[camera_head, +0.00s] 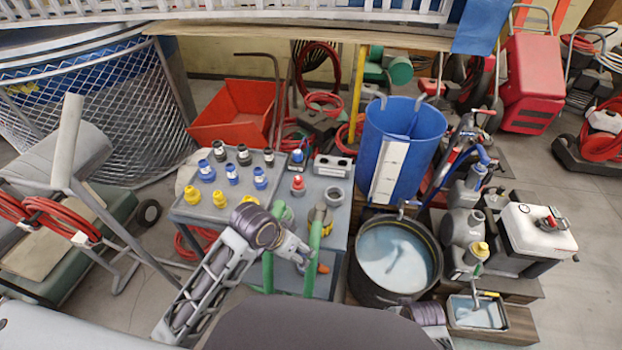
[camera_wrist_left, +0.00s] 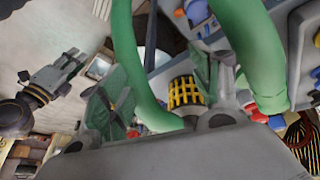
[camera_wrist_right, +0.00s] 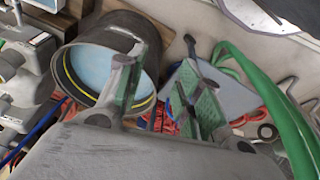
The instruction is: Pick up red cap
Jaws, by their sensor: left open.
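The red cap (camera_head: 297,182) stands upright on a grey fitting on the right part of the grey bench in the head view. My left gripper (camera_head: 303,252) is open, in front of and below the cap, near the green hoses, and not touching it. In the left wrist view my left gripper (camera_wrist_left: 160,95) shows its fingers apart, with a yellow-and-black fitting (camera_wrist_left: 186,92) beyond them. I cannot surely pick out the red cap there. In the right wrist view my right gripper (camera_wrist_right: 163,90) is open and empty; its fingers are out of sight in the head view.
Two green hoses (camera_head: 315,255) rise close to my left gripper. Blue caps (camera_head: 206,170) and yellow caps (camera_head: 192,195) stand left of the red cap. A blue-topped fitting (camera_head: 297,157) is behind it. A black tub (camera_head: 436,270) and blue barrel (camera_head: 432,125) stand right.

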